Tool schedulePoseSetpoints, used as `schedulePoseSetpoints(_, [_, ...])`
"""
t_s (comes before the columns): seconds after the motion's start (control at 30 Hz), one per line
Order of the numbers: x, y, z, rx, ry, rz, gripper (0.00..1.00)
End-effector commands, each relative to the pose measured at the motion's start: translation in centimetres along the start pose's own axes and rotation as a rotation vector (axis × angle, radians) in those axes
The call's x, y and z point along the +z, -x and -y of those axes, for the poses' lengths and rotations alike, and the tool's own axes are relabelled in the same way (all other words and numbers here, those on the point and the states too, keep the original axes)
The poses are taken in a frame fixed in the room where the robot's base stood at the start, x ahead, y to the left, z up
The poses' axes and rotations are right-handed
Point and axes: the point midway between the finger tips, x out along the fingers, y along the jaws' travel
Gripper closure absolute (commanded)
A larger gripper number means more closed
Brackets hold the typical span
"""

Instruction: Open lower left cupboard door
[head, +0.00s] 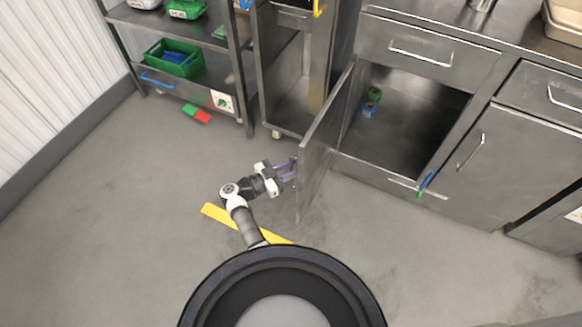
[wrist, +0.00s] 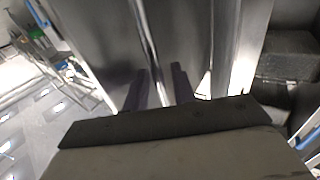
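The lower left cupboard (head: 408,125) stands open in the head view. Its grey metal door (head: 318,150) is swung out from the left side of the opening, roughly square to the cabinet front. My gripper (head: 290,169) is at the outer, left face of this door. In the wrist view its two dark purple fingers (wrist: 159,85) are apart, with a bright bar, apparently the door handle (wrist: 150,45), running between them. A gap shows between the fingers; contact with the handle is not clear.
Inside the cupboard lie green (head: 375,94) and blue (head: 369,109) rolls. A closed drawer (head: 425,52) is above, and a closed door (head: 490,160) is to the right. A shelf rack (head: 200,85) stands left. A yellow strip (head: 215,212) lies on otherwise mostly clear floor.

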Motion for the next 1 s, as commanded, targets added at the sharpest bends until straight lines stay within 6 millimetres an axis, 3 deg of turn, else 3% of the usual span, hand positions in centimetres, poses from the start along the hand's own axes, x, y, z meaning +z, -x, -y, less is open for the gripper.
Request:
schedulePoseSetpoints(0.17, [0.2,1.6,0.1,-0.004,0.001,0.001,0.74])
schedulePoseSetpoints(0.63, [0.1,11.6,0.1,-0.005,0.000,0.000,0.74])
schedulePoseSetpoints(0.8, [0.1,13.3,0.0,-0.001,0.000,0.000,0.74])
schedulePoseSetpoints(1.0, [0.0,13.8,0.0,0.000,0.000,0.000,0.74])
